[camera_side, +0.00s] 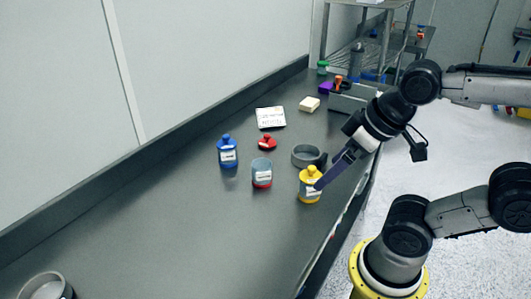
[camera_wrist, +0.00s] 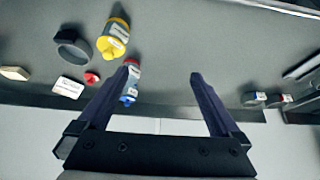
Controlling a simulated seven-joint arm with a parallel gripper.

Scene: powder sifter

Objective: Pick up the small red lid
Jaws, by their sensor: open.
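The small red lid (camera_side: 267,142) lies knob-up on the dark bench, behind the clear jar with red contents (camera_side: 262,173). In the wrist view the red lid (camera_wrist: 92,78) is left of my left finger, outside the jaws. The left finger partly hides the clear jar (camera_wrist: 134,66).
A blue jar (camera_side: 228,155) stands left of the lid and a grey sieve (camera_side: 305,155) right of it. A white label card (camera_side: 270,117) and a pale block (camera_side: 309,104) lie behind. A grey bowl (camera_side: 45,287) sits at the near left; the bench between is clear.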

